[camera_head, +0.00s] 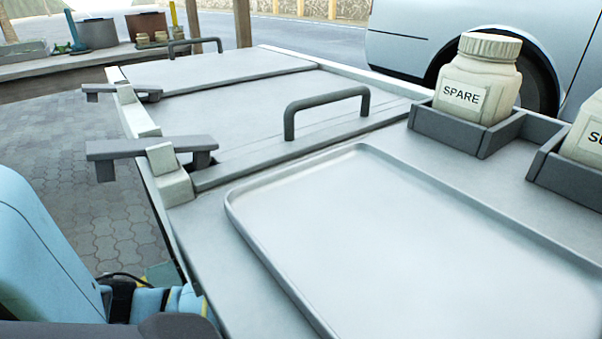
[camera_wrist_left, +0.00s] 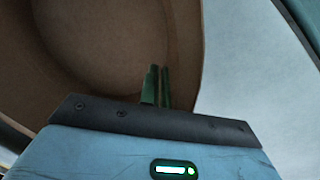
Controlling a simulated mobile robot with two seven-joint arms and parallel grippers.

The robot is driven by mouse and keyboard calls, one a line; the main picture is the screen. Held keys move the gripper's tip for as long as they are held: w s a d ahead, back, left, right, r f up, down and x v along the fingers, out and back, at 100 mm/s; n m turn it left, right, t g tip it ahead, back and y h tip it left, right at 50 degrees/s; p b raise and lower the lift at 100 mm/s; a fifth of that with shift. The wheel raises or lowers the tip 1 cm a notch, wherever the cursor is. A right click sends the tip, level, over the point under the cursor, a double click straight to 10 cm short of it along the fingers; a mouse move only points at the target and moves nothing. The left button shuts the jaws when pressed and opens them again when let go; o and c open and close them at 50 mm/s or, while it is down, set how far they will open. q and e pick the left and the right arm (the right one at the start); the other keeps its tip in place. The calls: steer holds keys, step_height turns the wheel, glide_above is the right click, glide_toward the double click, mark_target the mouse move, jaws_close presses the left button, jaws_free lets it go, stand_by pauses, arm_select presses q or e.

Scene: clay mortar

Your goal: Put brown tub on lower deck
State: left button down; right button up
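A brown tub (camera_wrist_left: 100,45) fills the upper left of the left wrist view, very close, with its rounded hollow showing. My left gripper (camera_wrist_left: 158,78) has its two green fingers almost together, with a thin brown strip between them. It appears shut on the tub's wall, though the contact is dark and partly hidden. In the head view my blue left arm reaches down beside the cart's left edge, and its fingers and the held tub are hidden there. The cart (camera_head: 250,105) shows its grey top; its lower deck is not visible. My right gripper is not in view.
An empty shallow tray (camera_head: 420,250) covers the near cart top. Lids with handles (camera_head: 325,100) and side latches (camera_head: 150,148) lie beyond. Another brown container (camera_head: 148,25) and a grey tub (camera_head: 97,33) stand far back left.

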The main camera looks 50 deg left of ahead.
arm_select(q)
steer(key=c, duration=1.6)
jaws_free()
steer(key=shift+f, duration=0.1)
steer(key=shift+s+a+r+p, duration=0.15)
steer(key=shift+r+p, duration=0.35)
steer(key=shift+r, duration=0.8)
steer(key=shift+a+r+p, duration=0.3)
steer(key=shift+r+p, duration=0.25)
steer(key=shift+r, duration=0.7)
steer(key=shift+s+a+r+p, duration=0.15)
steer(key=shift+r+p, duration=0.35)
steer(key=shift+r, duration=0.8)
